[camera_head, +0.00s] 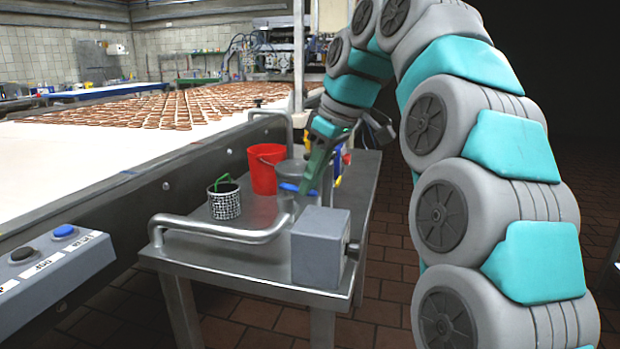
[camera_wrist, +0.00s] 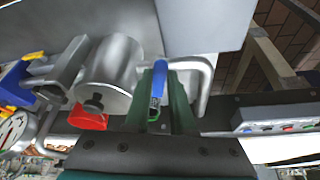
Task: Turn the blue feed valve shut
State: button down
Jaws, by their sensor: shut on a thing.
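The blue valve handle (camera_head: 289,187) is a short lever low beside a grey metal cylinder on the steel cart, partly hidden by my gripper. My gripper (camera_head: 308,187) reaches down to it from the upper right and is shut on it. In the wrist view the blue handle (camera_wrist: 159,74) lies lengthwise between the green fingers of my gripper (camera_wrist: 163,90). Its pipe connection is hidden, so I cannot tell how far it is turned.
The steel cart (camera_head: 250,262) has a rail and grey box (camera_head: 318,248) in front. A red bucket (camera_head: 264,170) and patterned pot (camera_head: 225,203) stand left of the handle. The wrist view shows a silver cylinder (camera_wrist: 112,70), red part (camera_wrist: 88,120) and gauge (camera_wrist: 12,130). A conveyor (camera_head: 80,155) runs left.

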jog(key=shift+r, duration=0.1)
dwell(0.3)
jog(key=c, duration=0.8)
grip_release()
jog(key=shift+o, duration=0.2)
